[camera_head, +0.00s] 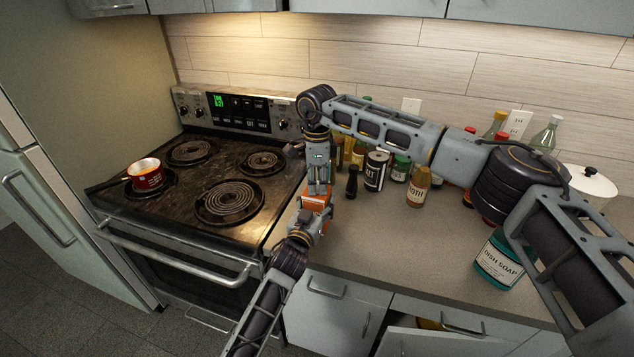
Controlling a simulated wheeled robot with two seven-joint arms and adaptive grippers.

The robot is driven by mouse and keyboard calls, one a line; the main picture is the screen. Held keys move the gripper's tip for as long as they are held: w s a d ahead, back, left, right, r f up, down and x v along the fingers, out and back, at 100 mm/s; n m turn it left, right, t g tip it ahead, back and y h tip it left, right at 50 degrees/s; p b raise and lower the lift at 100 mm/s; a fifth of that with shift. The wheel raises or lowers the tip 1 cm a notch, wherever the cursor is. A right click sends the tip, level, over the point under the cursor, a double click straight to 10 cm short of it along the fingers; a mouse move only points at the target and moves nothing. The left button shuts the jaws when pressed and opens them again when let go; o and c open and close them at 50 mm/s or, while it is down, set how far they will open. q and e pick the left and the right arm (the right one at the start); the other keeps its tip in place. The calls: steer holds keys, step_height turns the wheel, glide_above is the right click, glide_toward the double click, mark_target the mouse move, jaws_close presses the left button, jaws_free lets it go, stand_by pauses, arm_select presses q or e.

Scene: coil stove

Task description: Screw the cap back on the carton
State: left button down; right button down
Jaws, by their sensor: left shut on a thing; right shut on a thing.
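The orange and white carton (317,204) stands at the left edge of the counter, beside the stove, and is mostly covered by my grippers. My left gripper (314,222) comes up from below and is shut on the carton's body. My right gripper (318,188) points down from above, directly over the carton's top, and is shut. The cap is hidden between its fingers and the carton top, so I cannot tell how it sits.
The coil stove (215,178) is to the left, with a red saucepan (146,175) on it. A pepper can (376,170), a broth bottle (418,187) and other bottles stand behind. Dish soap (498,261) stands right. A drawer (430,340) is partly open. The counter's middle is clear.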

steer(key=m, duration=0.5)
steer(key=shift+m, duration=0.3)
steer(key=m, duration=0.5)
steer(key=c, duration=1)
jaws_free()
steer(key=shift+c, duration=0.2)
step_height(320, 180, up, 12)
arm_select(q)
steer(key=shift+c, duration=1.5)
jaws_free()
